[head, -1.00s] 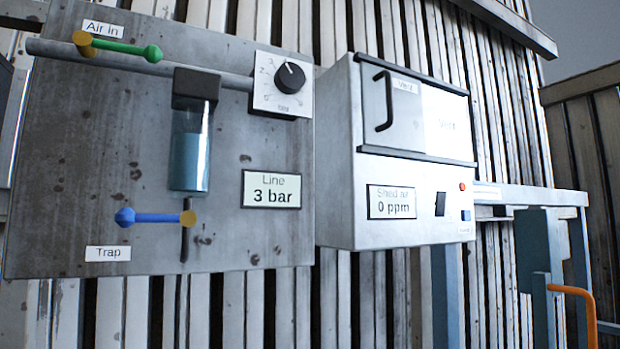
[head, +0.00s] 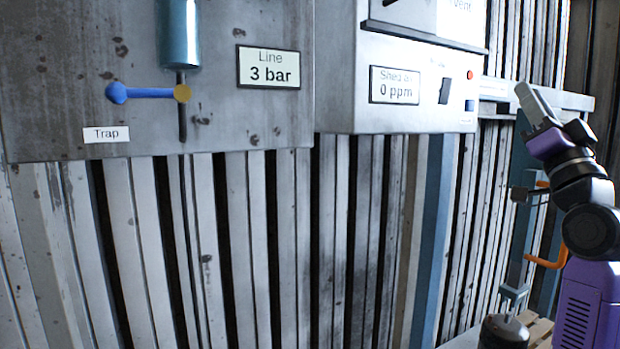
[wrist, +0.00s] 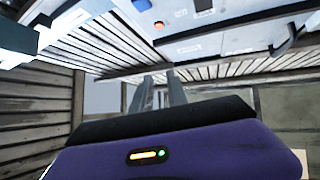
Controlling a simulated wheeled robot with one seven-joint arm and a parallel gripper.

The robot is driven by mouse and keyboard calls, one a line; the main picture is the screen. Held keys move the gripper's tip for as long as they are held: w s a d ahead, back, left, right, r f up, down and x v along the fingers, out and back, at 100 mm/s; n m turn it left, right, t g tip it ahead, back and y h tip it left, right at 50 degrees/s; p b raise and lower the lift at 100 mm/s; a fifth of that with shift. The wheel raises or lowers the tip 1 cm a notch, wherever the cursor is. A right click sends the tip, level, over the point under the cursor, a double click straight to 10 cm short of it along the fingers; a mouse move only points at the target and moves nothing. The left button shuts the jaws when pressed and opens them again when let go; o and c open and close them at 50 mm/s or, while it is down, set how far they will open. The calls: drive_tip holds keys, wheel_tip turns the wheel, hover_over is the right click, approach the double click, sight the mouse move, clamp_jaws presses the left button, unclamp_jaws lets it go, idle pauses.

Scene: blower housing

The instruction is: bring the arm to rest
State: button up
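My gripper (head: 521,88) shows at the right of the head view, raised on my purple and black arm. Its grey fingers point up and to the left, in front of the wall and beside the grey cabinet. In the wrist view my gripper (wrist: 160,78) has two grey fingers with a narrow gap between them and nothing held in it. The fingers do not appear to touch anything.
The panel (head: 60,80) carries the blue trap lever (head: 145,93) and a "Line 3 bar" display (head: 268,67). The cabinet (head: 340,90) reads "0 ppm" (head: 395,86). An orange bent handle (head: 545,262) is behind my arm. Slatted wall (head: 270,240) fills the lower middle.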

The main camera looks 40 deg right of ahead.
drive_tip(key=w+a+f+g, duration=0.1)
drive_tip(key=w+a+f, duration=0.25)
drive_tip(key=f, duration=0.65)
drive_tip(key=w+a+f+g, duration=0.15)
drive_tip(key=a+f, duration=0.25)
drive_tip(key=f, duration=0.6)
drive_tip(key=w+a+f+n+y, duration=0.1)
drive_tip(key=a+f+n+y, duration=0.35)
drive_tip(key=a+f, duration=0.95)
drive_tip(key=s+a+f+n+y, duration=0.2)
drive_tip(key=s+a+f+y, duration=0.2)
drive_tip(key=a+f, duration=0.35)
drive_tip(key=s+a+f+n+y, duration=0.35)
drive_tip(key=a+f, duration=0.25)
drive_tip(key=a, duration=0.2)
drive_tip(key=s+a+f+n+g+y, duration=0.3)
drive_tip(key=s+a+f+y, duration=0.3)
drive_tip(key=s+a+f, duration=0.3)
drive_tip(key=v, duration=0.3)
drive_tip(key=shift+s+f, duration=0.4)
drive_tip(key=shift+f, duration=0.05)
drive_tip(key=shift+a+g, duration=0.1)
drive_tip(key=shift+g, duration=0.15)
